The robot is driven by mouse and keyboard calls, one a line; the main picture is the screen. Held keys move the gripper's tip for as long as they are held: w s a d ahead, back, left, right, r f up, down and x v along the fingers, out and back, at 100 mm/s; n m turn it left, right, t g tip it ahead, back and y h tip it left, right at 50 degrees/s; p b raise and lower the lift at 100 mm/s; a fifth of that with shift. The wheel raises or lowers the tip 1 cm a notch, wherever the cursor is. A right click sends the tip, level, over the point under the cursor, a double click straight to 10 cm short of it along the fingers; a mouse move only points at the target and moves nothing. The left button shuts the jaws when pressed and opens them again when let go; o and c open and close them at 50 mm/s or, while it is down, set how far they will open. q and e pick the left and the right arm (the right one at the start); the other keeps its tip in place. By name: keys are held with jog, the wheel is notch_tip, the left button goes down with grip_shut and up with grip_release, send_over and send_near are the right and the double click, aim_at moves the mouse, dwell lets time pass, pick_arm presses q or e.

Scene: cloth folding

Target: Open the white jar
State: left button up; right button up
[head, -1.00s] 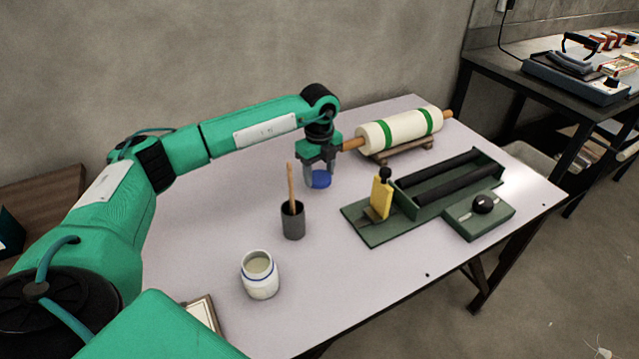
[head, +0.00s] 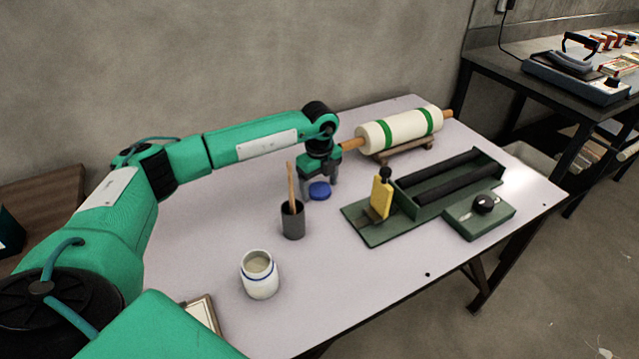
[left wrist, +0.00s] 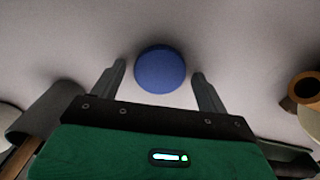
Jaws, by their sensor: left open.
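The white jar (head: 259,279) with a blue band stands upright at the front of the table, its mouth open and pale contents showing inside. The blue lid (head: 320,190) lies flat on the table behind the brush cup, apart from the jar. In the left wrist view the lid (left wrist: 160,69) sits between and just beyond the spread fingertips. My left gripper (head: 319,192) points down at the lid and is open, with its fingers on either side. I do not see my right gripper.
A grey cup (head: 293,222) with a wooden-handled tool stands between jar and lid. A green-banded roll (head: 400,130) on a stand and a green roller device (head: 430,190) occupy the right. A framed item (head: 203,314) lies at the front left. The table's left middle is clear.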

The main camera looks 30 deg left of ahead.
aim_at(319, 189)
pick_arm(q)
jog(key=shift+r, duration=0.1)
jog(key=shift+r, duration=0.3)
notch_tip(319, 189, up, 12)
jog(key=shift+f+p, duration=0.2)
jog(key=shift+p, duration=0.15)
pick_arm(e)
jog(key=shift+a+f, duration=0.1)
jog(key=shift+f, duration=0.65)
